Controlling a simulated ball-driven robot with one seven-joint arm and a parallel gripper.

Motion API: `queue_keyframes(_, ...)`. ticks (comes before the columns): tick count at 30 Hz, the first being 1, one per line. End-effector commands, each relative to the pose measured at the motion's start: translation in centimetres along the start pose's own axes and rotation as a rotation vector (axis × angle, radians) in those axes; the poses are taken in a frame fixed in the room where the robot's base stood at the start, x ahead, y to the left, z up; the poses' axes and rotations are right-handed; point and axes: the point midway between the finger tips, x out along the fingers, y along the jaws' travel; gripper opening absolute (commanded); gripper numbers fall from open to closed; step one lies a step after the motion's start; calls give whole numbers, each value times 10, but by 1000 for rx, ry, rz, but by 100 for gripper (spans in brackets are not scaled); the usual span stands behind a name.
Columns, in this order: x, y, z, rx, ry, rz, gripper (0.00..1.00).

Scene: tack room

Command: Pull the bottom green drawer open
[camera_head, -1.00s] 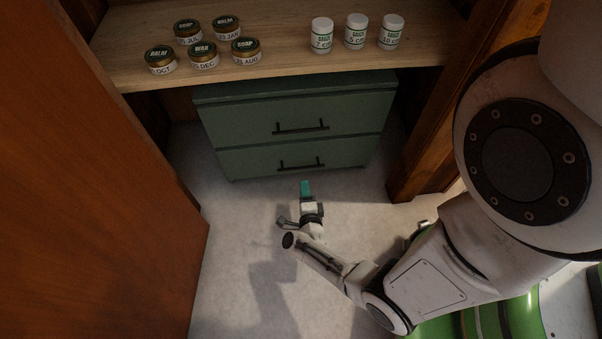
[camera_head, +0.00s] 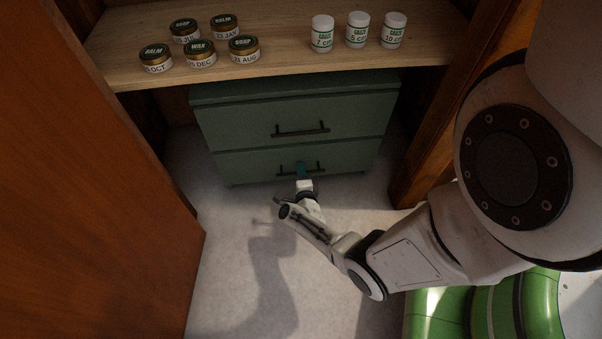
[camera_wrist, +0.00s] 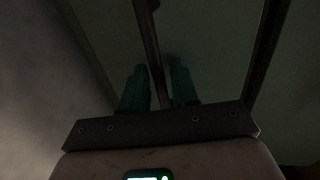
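The bottom green drawer (camera_head: 243,164) sits shut, flush under the top drawer in the green cabinet. Its dark bar handle (camera_head: 317,168) runs across the front. My gripper (camera_head: 301,170) is at the middle of this handle, with its teal fingers partly covering it. In the wrist view my gripper (camera_wrist: 160,82) has its two teal fingers apart. The dark handle bar (camera_wrist: 148,35) runs between them, with a narrow gap showing on at least one side. Contact with the handle cannot be made out in the dim light.
A wooden shelf (camera_head: 280,60) above the cabinet holds several round tins and three white bottles (camera_head: 357,30). The top drawer (camera_head: 250,125) is shut. A brown wooden door (camera_head: 90,190) stands at left, a wooden post (camera_head: 425,150) at right. The floor (camera_head: 240,240) before the cabinet is clear.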

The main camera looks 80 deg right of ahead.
Motion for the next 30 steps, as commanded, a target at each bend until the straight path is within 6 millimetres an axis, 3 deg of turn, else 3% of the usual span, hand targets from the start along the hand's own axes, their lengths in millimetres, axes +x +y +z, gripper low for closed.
queue_keyframes(3, 0, 0, 0, 0, 0, 0, 28)
queue_keyframes(12, 0, 0, 0, 0, 0, 0, 0)
queue_keyframes(30, -6, 2, 0, -1, -1, 2, 0)
